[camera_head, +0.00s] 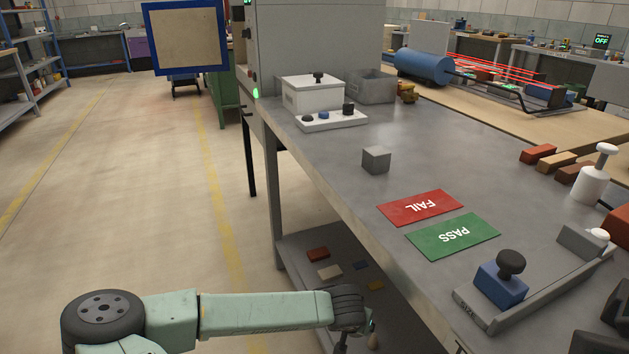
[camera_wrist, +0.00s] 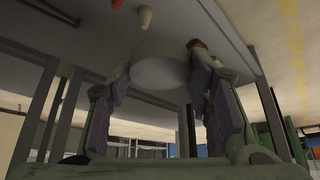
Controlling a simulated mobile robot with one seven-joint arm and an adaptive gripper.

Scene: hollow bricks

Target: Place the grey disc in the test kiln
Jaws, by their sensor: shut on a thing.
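My gripper (camera_wrist: 160,80) is shut on a pale grey disc (camera_wrist: 160,71), its padded fingers on either side of it in the wrist view. In the head view my gripper (camera_head: 368,335) is low at the bottom, beside the bench front and near its lower shelf; the disc cannot be made out there. A white box with a black-knobbed lid (camera_head: 314,96), which looks like the test kiln, stands at the far left of the bench top. Its lid appears closed. A small white panel with knobs (camera_head: 331,119) sits before it. My gripper is well away from it.
The grey bench top (camera_head: 335,155) bears a grey cube (camera_head: 376,160), a red FAIL mat (camera_head: 420,208), a green PASS mat (camera_head: 453,236) and a blue block in a fixture (camera_head: 501,285). The lower shelf (camera_head: 300,250) holds several small pieces. Floor at left is clear.

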